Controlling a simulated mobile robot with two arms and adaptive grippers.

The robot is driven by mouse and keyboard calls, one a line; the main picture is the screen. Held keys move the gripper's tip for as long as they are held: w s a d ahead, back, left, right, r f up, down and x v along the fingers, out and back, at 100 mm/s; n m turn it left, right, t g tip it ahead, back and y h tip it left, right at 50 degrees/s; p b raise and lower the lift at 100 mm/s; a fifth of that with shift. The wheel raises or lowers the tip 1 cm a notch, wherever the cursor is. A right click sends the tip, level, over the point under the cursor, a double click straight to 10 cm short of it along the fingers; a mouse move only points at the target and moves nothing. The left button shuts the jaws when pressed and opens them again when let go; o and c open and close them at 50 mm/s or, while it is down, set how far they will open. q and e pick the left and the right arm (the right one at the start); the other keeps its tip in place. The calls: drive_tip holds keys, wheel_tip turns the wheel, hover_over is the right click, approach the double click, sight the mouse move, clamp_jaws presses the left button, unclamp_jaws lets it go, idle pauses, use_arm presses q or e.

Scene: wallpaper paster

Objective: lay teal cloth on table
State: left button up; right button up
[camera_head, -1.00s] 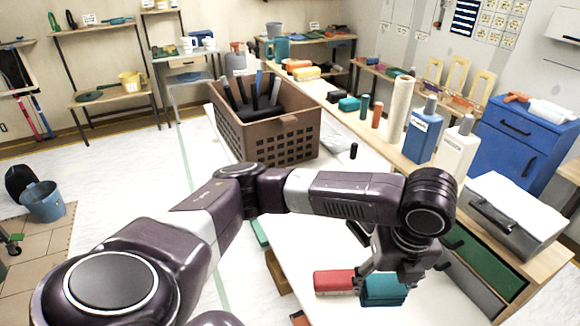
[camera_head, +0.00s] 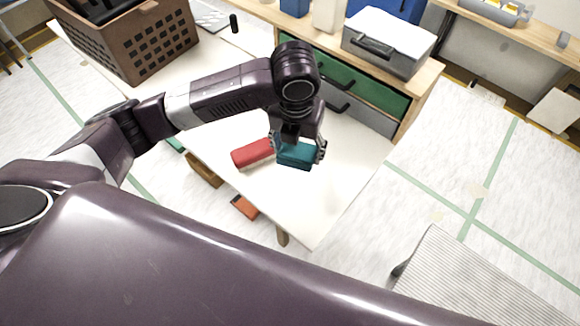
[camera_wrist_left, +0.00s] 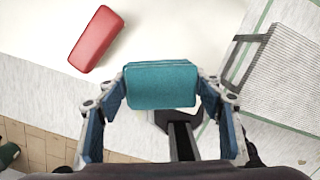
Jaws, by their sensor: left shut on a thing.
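The teal cloth (camera_head: 297,155) is a folded block between the fingers of my left gripper (camera_head: 299,150). My left gripper is shut on it, over the front part of the white table (camera_head: 300,205). In the left wrist view the teal cloth (camera_wrist_left: 162,85) sits between the two fingertips (camera_wrist_left: 162,88), with the white table beyond it. I cannot tell whether the cloth touches the table top. My right gripper is not in view.
A red block (camera_head: 253,152) lies on the table just left of the cloth; it also shows in the left wrist view (camera_wrist_left: 97,39). A brown basket (camera_head: 150,45) stands at the table's far left. A grey toolbox (camera_head: 388,45) stands behind. The table's front corner is bare.

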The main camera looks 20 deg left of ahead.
use_arm(q)
hover_over(296, 186)
drive_tip(key=f, duration=0.6)
drive_tip(key=f+p, duration=0.1)
drive_tip(key=f, duration=0.3)
drive_tip(key=shift+s, duration=0.25)
wheel_tip(296, 186, down, 5)
drive_tip(key=shift+r, duration=0.1)
drive_tip(key=shift+f, duration=0.2)
drive_tip(key=shift+f, duration=0.1)
drive_tip(key=o, duration=1.2)
drive_tip(key=shift+c, duration=0.2)
